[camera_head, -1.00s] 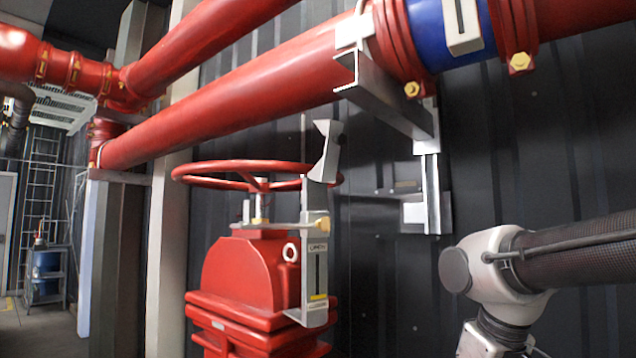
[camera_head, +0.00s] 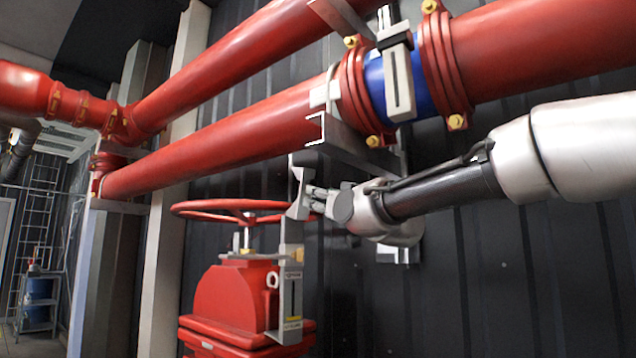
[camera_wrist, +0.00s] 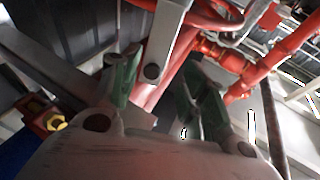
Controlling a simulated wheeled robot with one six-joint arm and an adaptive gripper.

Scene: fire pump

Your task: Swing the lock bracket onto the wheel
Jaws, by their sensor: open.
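The red handwheel (camera_head: 235,210) sits level above the red valve body (camera_head: 235,295). In the wrist view, my gripper (camera_wrist: 160,68) shows two spread green-padded fingers. A grey bar with a round hole, likely the bracket (camera_wrist: 165,42), shows between them; contact is unclear.
A red pipe (camera_head: 225,135) with a blue section (camera_head: 390,88) runs above the wheel. A grey pipe support (camera_head: 345,145) juts out just above my gripper. A dark ribbed wall (camera_head: 500,270) stands behind. A small stand (camera_head: 37,300) is far left.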

